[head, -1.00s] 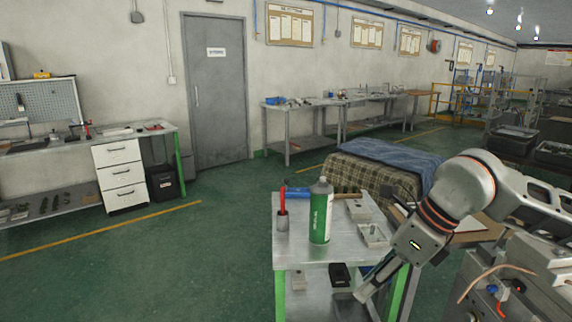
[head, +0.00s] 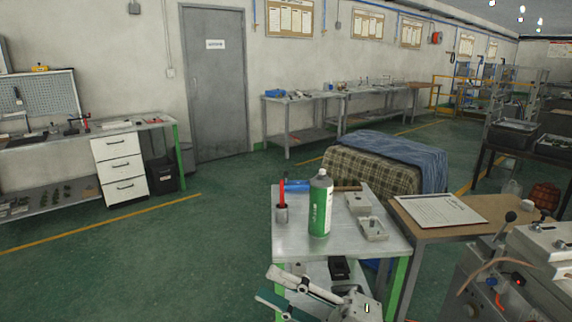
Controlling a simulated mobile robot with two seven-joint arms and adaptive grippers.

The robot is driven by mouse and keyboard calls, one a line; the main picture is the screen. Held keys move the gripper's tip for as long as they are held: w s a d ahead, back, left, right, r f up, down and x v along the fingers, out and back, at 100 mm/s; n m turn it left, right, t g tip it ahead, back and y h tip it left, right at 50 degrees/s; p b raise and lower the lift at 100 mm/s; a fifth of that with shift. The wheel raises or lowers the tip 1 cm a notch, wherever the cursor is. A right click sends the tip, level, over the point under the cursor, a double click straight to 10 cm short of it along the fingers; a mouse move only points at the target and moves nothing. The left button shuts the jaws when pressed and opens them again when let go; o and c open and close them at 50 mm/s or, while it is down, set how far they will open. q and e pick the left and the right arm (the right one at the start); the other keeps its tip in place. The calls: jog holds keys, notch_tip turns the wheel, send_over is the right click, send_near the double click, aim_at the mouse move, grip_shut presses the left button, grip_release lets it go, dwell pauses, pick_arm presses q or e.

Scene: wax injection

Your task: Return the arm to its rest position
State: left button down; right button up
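My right gripper (head: 268,285) shows at the bottom of the head view, in front of the small metal cart (head: 295,240). Its fingers point left and stand apart, with nothing seen between them. The wrist behind it runs off the bottom edge, and the rest of the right arm is out of view. My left arm and gripper are not in view.
On the cart stand a green and grey bottle (head: 320,205), a cup with a red-handled tool (head: 282,213), a blue-handled hammer (head: 300,186) and grey mould blocks (head: 372,229). A wooden table (head: 480,212) and a machine (head: 540,260) stand right. Floor at left is clear.

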jog(key=w+d+f+m+t+h, duration=0.2)
jog(key=d+f+m+t+h, duration=0.35)
jog(key=f+m, duration=0.45)
jog(key=w+d+f+m+t+h, duration=0.1)
jog(key=d+f+m+t+h, duration=0.5)
jog(key=f+m, duration=0.4)
jog(key=s+d+f+m+g+h, duration=0.3)
jog(key=s+d+f, duration=0.2)
jog(key=f, duration=0.6)
jog(key=s+d+f+m+g+h, duration=0.4)
jog(key=s+d+f, duration=0.1)
jog(key=s+f, duration=0.5)
jog(key=shift+s+f+m, duration=0.3)
jog(key=shift+f, duration=0.2)
